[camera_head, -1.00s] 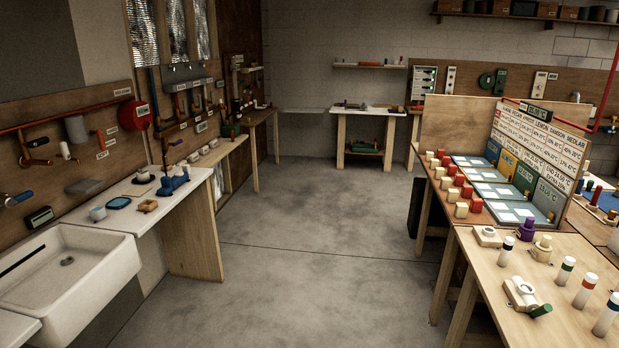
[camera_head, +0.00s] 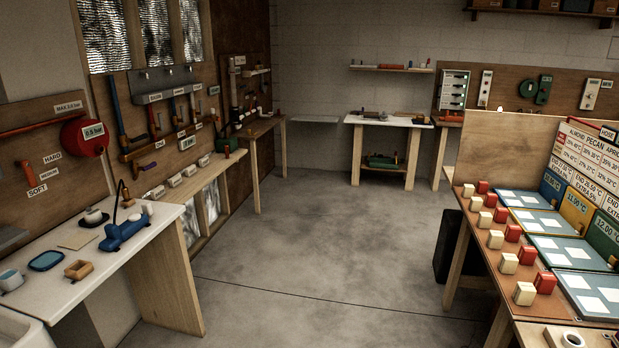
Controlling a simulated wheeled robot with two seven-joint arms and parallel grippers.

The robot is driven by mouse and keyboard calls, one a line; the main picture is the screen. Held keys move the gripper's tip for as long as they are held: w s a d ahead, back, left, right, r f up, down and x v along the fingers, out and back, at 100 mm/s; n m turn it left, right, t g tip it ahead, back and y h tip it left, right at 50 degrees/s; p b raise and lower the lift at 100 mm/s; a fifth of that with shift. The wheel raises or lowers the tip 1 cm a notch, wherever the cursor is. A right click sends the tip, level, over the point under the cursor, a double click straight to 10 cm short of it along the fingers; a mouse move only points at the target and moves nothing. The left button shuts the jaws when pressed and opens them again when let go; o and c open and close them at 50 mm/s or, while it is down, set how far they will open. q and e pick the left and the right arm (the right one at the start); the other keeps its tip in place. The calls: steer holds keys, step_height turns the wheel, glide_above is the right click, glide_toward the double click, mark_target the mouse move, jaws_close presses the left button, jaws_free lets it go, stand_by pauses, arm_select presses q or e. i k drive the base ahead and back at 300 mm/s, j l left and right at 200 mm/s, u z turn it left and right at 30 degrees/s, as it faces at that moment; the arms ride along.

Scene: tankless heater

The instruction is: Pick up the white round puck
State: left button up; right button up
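I cannot make out a thing that is surely the white round puck. A small round item (camera_head: 96,218), pale at its base and dark on top, stands on the white counter (camera_head: 165,232) at the left. A cream block with a round ring on top (camera_head: 572,339) is cut off by the bottom edge at the lower right. Neither of my grippers shows in the head view.
The left counter holds a blue tool (camera_head: 124,232), a blue tray (camera_head: 47,260), a wooden block (camera_head: 78,269) and a cup (camera_head: 11,280). Cream and red blocks line the right bench (camera_head: 482,262). The concrete floor (camera_head: 330,250) between is clear. A far table (camera_head: 388,121) stands at the back.

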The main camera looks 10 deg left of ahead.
mark_target(95, 215)
steer(key=i+u, duration=0.2)
steer(key=i, duration=0.35)
steer(key=i+u, duration=0.25)
steer(key=i, duration=0.35)
steer(key=i+l+u, duration=0.2)
steer(key=i, duration=0.35)
